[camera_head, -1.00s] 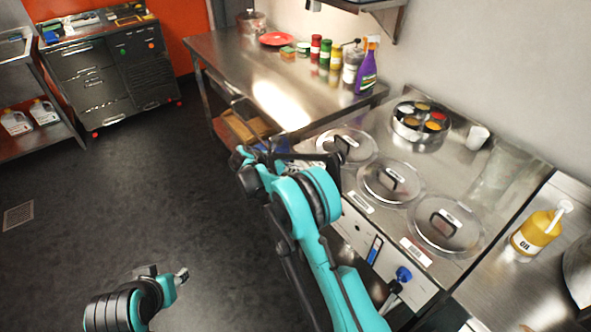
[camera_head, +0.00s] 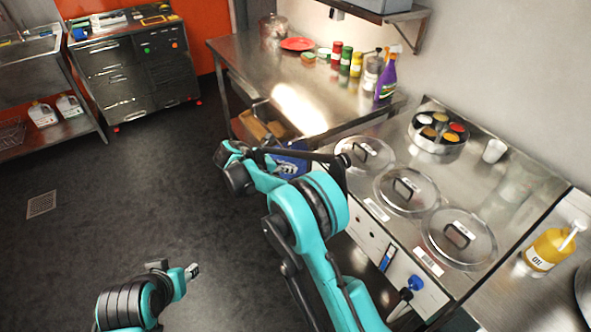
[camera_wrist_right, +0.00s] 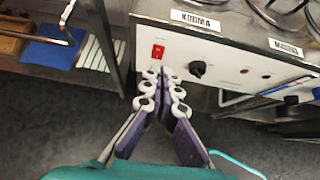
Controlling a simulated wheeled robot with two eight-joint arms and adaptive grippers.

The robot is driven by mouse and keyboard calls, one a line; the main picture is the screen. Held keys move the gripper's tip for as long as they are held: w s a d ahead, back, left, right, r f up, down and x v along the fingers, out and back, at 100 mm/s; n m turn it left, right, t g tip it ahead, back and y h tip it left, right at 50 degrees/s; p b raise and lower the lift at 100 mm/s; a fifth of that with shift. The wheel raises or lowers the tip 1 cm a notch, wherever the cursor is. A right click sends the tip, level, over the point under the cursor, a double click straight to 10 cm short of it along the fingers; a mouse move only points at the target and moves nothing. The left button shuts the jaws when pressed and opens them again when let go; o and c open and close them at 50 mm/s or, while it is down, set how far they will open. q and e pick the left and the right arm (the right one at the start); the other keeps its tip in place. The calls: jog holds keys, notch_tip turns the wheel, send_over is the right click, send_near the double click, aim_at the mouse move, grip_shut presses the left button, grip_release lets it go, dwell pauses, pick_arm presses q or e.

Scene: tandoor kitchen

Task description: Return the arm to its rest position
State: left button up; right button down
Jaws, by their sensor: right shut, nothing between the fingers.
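My right arm, teal with black joints, rises from the bottom right of the head view and bends at its elbow. Its gripper (camera_head: 335,168) is a dark shape in front of the steel counter's left front corner. In the right wrist view the gripper's pale-knuckled fingers (camera_wrist_right: 162,78) are together, shut and empty. They appear in front of the panel with the red switch (camera_wrist_right: 158,52); I cannot tell the exact gap. My left arm is folded low at the lower left of the head view, its fingers not clear enough to read.
The steel counter (camera_head: 400,150) carries several lidded pots (camera_head: 407,190), a round spice tin (camera_head: 440,130) and a white cup (camera_head: 494,150). A yellow oil bottle (camera_head: 548,249) stands at right. A long steel table (camera_head: 235,50) is behind. Dark floor (camera_head: 120,190) at left is free.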

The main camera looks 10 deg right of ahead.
jog(key=shift+r, duration=0.15)
dwell(0.4)
jog(key=s+d+r+m+y, duration=0.3)
jog(key=s+r+m, duration=0.2)
jog(key=s, duration=0.2)
jog(key=s+d+r+m+y, duration=0.2)
jog(key=s+r+m, duration=0.25)
jog(key=s, duration=0.25)
jog(key=s+a+f+m+t+y, duration=0.1)
jog(key=s+m+t+y, duration=0.2)
jog(key=s+m, duration=0.9)
jog(key=s+y, duration=0.1)
jog(key=s, duration=0.7)
jog(key=shift+s+f+t+y, duration=0.2)
jog(key=shift+f+t+y, duration=0.1)
jog(key=shift+f+y, duration=0.1)
